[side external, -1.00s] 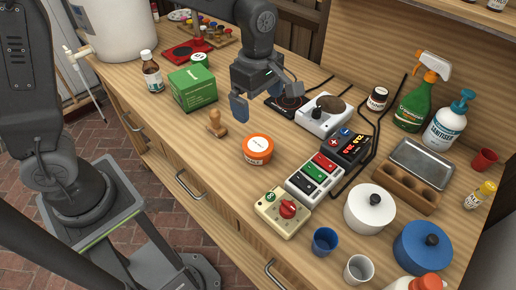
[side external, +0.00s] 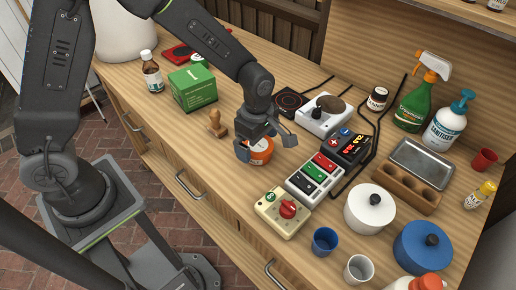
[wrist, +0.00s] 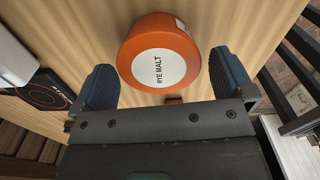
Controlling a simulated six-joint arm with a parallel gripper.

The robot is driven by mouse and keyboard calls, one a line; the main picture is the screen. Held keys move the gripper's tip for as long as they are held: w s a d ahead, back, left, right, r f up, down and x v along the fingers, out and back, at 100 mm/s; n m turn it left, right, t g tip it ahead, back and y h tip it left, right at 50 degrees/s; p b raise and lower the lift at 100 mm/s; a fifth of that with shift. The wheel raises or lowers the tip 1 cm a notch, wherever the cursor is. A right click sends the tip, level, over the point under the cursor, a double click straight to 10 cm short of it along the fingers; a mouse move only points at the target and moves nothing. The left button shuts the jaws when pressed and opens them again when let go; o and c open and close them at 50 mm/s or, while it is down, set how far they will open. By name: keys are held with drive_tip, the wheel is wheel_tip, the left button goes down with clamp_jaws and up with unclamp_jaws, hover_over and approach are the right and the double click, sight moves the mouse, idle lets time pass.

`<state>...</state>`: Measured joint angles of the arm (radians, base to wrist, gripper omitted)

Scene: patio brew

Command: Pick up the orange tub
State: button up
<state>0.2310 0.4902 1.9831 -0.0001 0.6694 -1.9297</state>
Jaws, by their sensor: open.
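The orange tub (side external: 261,154) stands upright on the wooden bench, partly hidden behind my gripper in the side view. In the wrist view the orange tub (wrist: 160,55) shows its white lid label reading "RYE MALT". My gripper (side external: 265,143) is low over the tub, with its jaws apart. In the wrist view the two blue fingertips of my gripper (wrist: 163,82) lie to the left and right of the tub's near part, with a gap on each side. The gripper holds nothing.
A wooden stamp (side external: 216,124) and a green box (side external: 193,88) stand left of the tub. A button panel (side external: 315,178) and a beige box with a red knob (side external: 282,213) are close on the right.

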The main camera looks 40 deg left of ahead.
drive_tip(key=shift+f, duration=0.85)
drive_tip(key=shift+c, duration=0.2)
drive_tip(key=c, duration=0.7)
drive_tip(key=shift+c, duration=0.4)
drive_tip(key=shift+r, duration=0.2)
